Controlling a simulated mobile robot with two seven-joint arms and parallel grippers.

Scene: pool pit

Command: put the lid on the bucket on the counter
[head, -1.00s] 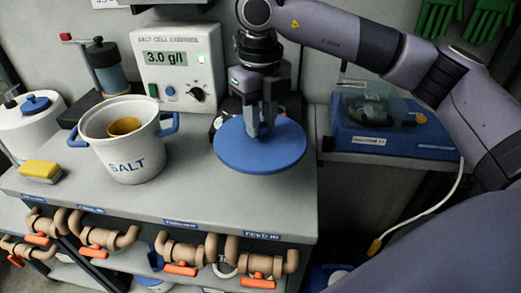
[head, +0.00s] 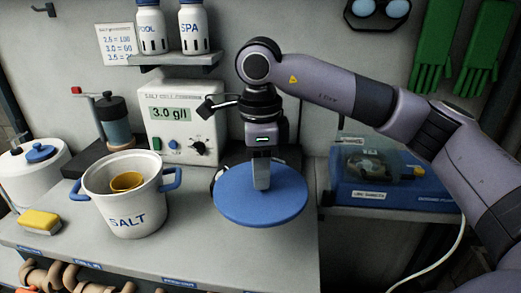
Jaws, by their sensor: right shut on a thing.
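The white bucket (head: 124,212) marked SALT stands open on the counter (head: 190,262), with blue handles at its sides. A yellow cup or scoop (head: 127,181) shows inside it. The round blue lid (head: 262,206) is to the right of the bucket, held flat by my right gripper (head: 261,184), which is shut on it near its middle. A gap of counter lies between lid and bucket. I cannot tell how high the lid is above the counter. My left gripper is not in view.
A salt cell control box (head: 178,120) reading 3.0 g/l stands behind the bucket. A yellow sponge (head: 39,221) lies left of the bucket. A white tub (head: 33,165) with a blue cap is farther left. A blue case (head: 375,180) with a clear cover sits at right.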

